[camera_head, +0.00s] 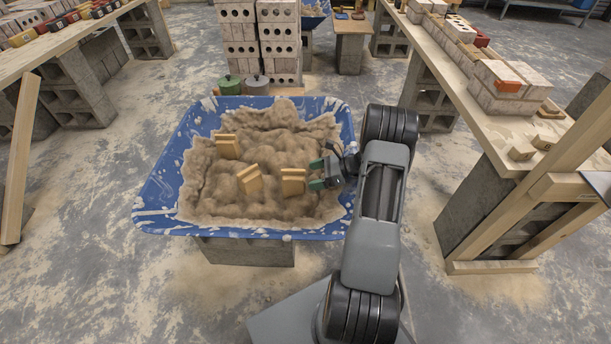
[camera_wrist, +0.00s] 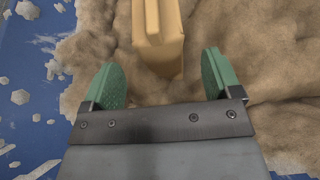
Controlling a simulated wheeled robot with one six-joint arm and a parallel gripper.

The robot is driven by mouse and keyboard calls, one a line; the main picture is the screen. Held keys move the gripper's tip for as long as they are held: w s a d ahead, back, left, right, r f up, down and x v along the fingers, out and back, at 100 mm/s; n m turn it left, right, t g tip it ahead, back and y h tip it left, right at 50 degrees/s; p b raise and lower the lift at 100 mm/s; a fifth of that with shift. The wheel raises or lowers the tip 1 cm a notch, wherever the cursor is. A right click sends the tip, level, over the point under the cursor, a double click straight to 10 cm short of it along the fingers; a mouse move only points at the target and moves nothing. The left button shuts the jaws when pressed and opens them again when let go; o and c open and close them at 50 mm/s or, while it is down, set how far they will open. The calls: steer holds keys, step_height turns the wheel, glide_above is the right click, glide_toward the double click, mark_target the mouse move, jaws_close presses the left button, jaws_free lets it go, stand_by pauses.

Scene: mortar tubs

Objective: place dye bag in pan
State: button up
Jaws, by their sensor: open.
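A wide blue pan (camera_head: 165,180) holds a heap of brown sand-like mix and stands on a grey block. Three tan, bag-like pieces sit in the mix: a left one (camera_head: 228,147), a middle one (camera_head: 250,180) and a right one (camera_head: 293,182). My gripper (camera_head: 317,173) is over the pan's right part, its green fingers open and pointing left at the right tan bag. In the wrist view the fingers (camera_wrist: 161,80) are apart and empty. A tan bag (camera_wrist: 158,35) lies just beyond the fingertips, roughly centred between them. Its lower edges are hidden in the mix.
Two lidded pots, green (camera_head: 230,85) and grey (camera_head: 257,85), stand behind the pan before a brick stack (camera_head: 262,40). A plank bench (camera_head: 480,85) with bricks is on the right, another (camera_head: 60,40) on the left.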

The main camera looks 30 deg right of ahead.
steer(key=s+a+r+n+g+h, duration=0.3)
steer(key=s+a+r+n+g, duration=0.25)
steer(key=a+r+n, duration=0.5)
steer(key=s+a+r+n+t+h, duration=0.1)
steer(key=s+a+r+n+h, duration=0.2)
steer(key=s+n, duration=0.3)
steer(key=s+a+r+n+h, duration=0.2)
steer(key=s+r+n+h, duration=0.3)
steer(key=s+n, duration=0.2)
steer(key=shift+a+r+t+h, duration=0.25)
steer(key=shift+a+t+h, duration=0.1)
steer(key=shift+a+h, duration=0.05)
steer(key=w+r+p+v, duration=0.1)
steer(key=w+p+v, duration=0.2)
steer(key=p+v, duration=1.1)
steer(key=w+p+v, duration=0.4)
steer(key=p+v, duration=1)
steer(key=v, duration=0.1)
steer(key=shift+a+r+t+p, duration=0.15)
steer(key=shift+r+t+p, duration=0.25)
steer(key=shift+r, duration=0.2)
steer(key=shift+s+n, duration=0.1)
steer(key=shift+n, duration=0.15)
steer(key=shift+c, duration=0.5)
